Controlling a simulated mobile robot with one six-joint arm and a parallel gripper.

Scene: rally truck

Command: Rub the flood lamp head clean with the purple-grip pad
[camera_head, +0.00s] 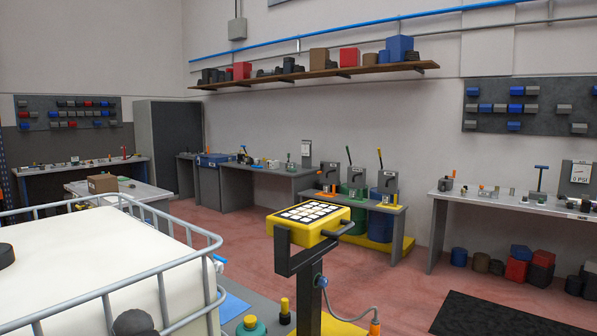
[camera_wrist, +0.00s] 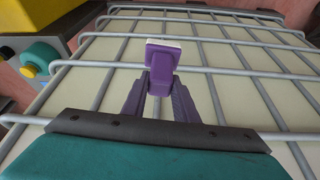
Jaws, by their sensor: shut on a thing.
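The flood lamp head (camera_head: 308,222) is a yellow housing with a grid of white panels on its upper face, in the middle of the head view. It sits tilted on a dark bracket and post (camera_head: 310,290). In the wrist view my gripper (camera_wrist: 160,90) is shut on the purple-grip pad (camera_wrist: 160,62). The pad has a purple block and a thin pale edge at its far side. It is held above the tank's bars, apart from the lamp head. My gripper cannot be made out in the head view. The pad's working face is mostly hidden.
A white tank (camera_head: 90,265) in a grey bar cage (camera_head: 165,290) fills the near left, and its bars (camera_wrist: 250,72) lie under my gripper. A teal-and-yellow button (camera_head: 250,325) stands near the post. A cable (camera_head: 350,312) hangs right of it. Benches line the walls; red floor (camera_head: 400,290) is open.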

